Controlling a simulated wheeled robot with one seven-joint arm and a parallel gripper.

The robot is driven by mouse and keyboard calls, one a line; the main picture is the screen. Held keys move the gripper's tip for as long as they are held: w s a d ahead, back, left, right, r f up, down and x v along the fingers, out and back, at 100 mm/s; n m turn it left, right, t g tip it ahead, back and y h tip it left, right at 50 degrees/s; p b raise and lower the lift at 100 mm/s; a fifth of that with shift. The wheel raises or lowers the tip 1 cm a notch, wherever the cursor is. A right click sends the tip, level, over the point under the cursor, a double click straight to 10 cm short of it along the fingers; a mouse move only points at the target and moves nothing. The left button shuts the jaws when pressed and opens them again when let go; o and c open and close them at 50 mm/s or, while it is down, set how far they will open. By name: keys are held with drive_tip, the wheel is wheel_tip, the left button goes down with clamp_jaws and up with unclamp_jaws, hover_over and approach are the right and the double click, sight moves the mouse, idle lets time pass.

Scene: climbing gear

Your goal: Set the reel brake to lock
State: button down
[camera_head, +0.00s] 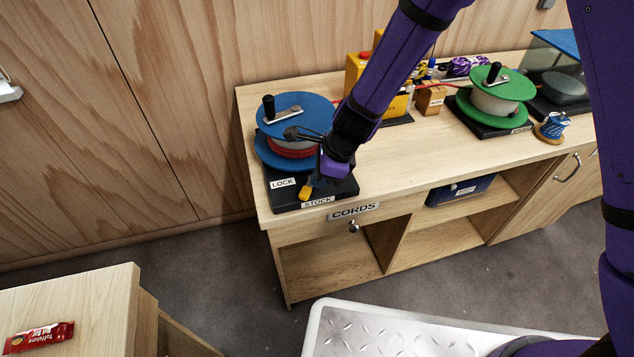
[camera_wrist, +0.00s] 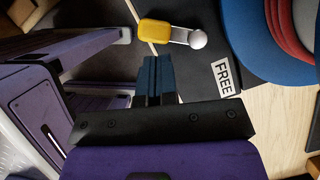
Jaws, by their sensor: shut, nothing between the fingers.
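The blue reel (camera_head: 300,105) with red cord stands on a black base (camera_head: 345,190) at the bench's left end. The base has a LOCK label (camera_head: 282,183) at its left and a STOCK label (camera_head: 318,202) on its front. The brake lever's yellow grip (camera_head: 304,191) is between LOCK and my gripper (camera_head: 316,183). In the wrist view the yellow grip (camera_wrist: 155,32) joins a silver arm with a round pivot (camera_wrist: 198,40), and points toward the base's edge. A FREE label (camera_wrist: 223,77) is right of my shut, empty fingers (camera_wrist: 155,65). The grip is just beyond the fingertips; contact cannot be told.
A crank with a black knob (camera_head: 268,107) tops the blue reel. A yellow device (camera_head: 357,72), a small wooden box (camera_head: 430,99) and a green reel (camera_head: 497,98) stand farther right. The bench front (camera_head: 290,228) carries a CORDS label (camera_head: 353,210). Bare bench top lies right of my forearm.

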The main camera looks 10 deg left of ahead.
drive_tip(key=v, duration=0.8)
drive_tip(key=shift+r, duration=0.25)
